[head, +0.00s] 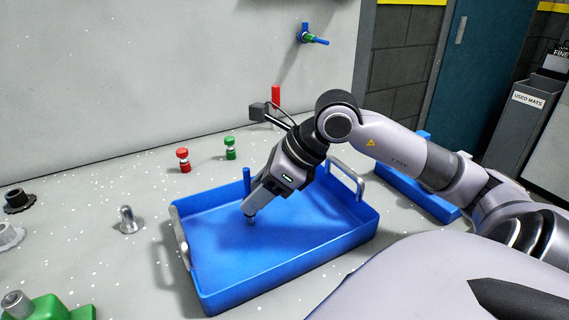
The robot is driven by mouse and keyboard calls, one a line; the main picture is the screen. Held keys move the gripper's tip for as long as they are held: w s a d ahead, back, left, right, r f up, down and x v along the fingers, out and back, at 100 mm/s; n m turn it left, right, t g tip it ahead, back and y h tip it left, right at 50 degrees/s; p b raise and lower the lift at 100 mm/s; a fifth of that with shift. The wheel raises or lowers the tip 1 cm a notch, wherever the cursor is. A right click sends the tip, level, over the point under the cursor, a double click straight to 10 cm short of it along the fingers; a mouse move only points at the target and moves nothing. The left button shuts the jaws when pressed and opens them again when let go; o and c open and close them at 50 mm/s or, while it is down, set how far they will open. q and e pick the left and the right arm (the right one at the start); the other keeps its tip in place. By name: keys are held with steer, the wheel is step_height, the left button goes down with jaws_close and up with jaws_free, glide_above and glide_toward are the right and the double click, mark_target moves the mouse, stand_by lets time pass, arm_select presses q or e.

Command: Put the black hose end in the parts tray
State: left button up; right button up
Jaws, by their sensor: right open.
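The blue parts tray (290,268) stands on the grey speckled table, with a metal handle at each end. My right gripper (250,215) reaches down into it from the right, jaws open, its tips just above or at the tray floor near the middle. I cannot tell whether the small dark spot at the tips is a part or the fingertips. A black round flanged part (18,200) stands on the table at the far left, well away from the gripper; it may be the black hose end. My left gripper is out of view.
A metal knob-like part (128,220) stands left of the tray. Red (183,160) and green (230,148) fittings stand behind it. A grey flanged part (10,236) and green block (48,308) are at left.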

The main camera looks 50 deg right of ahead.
steer(key=b+v, duration=0.1)
steer(key=v, duration=0.9)
steer(key=shift+r+b, duration=0.25)
steer(key=shift+b, duration=0.05)
steer(key=shift+s, duration=0.1)
steer(key=shift+s, duration=0.1)
